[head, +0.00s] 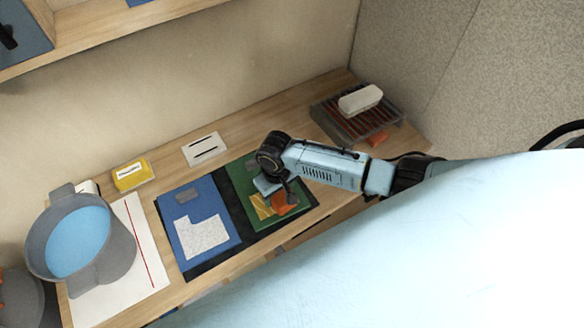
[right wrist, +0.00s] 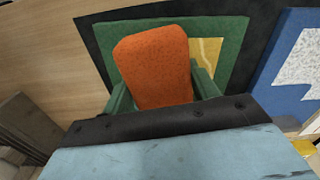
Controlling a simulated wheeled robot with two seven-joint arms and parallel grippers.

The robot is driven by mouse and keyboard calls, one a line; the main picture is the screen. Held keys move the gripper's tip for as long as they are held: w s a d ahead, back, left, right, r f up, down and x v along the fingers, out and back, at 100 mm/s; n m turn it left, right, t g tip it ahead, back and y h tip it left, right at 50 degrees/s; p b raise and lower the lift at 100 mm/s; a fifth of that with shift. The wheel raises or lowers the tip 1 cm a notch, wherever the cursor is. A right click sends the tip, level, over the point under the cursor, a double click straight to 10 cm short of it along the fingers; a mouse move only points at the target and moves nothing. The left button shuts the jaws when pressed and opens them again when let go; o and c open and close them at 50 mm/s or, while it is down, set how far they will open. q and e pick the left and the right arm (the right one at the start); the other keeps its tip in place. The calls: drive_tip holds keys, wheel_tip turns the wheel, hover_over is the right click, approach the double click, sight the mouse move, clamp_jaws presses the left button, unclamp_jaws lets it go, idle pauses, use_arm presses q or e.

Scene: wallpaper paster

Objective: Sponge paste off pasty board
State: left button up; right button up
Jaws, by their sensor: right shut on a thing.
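The green board (head: 239,175) lies on a black mat on the bench, with a striped yellow patch of paste (head: 261,207) near its front. My right gripper (head: 276,192) is over this board, shut on an orange sponge (head: 285,204). In the right wrist view the sponge (right wrist: 155,65) sits between the two fingers, in front of the green board (right wrist: 232,65). The yellow paste (right wrist: 207,55) shows beside it, partly hidden by the sponge. I cannot tell whether the sponge touches the board. My left gripper is not in view.
A blue board (head: 220,211) with a white patch lies to the left. A grey bucket with blue liquid (head: 78,240) stands at the far left. A yellow block (head: 131,175) and a white slotted card (head: 202,149) lie behind. A slatted rack (head: 341,120) holds a white block (head: 360,99).

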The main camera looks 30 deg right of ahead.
sight(256, 209)
drive_tip(key=a+b, duration=0.1)
drive_tip(key=a, duration=0.2)
drive_tip(key=a+b, duration=0.1)
drive_tip(key=a, duration=0.3)
drive_tip(key=shift+w+f+b, duration=0.15)
drive_tip(key=shift+f+b, duration=0.05)
drive_tip(key=shift+b, duration=0.15)
drive_tip(key=d+p, duration=0.1)
drive_tip(key=d, duration=0.2)
drive_tip(key=d+p, duration=0.2)
drive_tip(key=d, duration=0.2)
drive_tip(key=d+p, duration=0.1)
drive_tip(key=d, duration=0.3)
drive_tip(key=shift+s+r, duration=0.2)
drive_tip(key=shift+s, duration=0.05)
wheel_tip(256, 209, up, 8)
drive_tip(key=p, duration=0.9)
drive_tip(key=shift+d, duration=0.15)
drive_tip(key=o, duration=0.5)
drive_tip(key=c, duration=0.4)
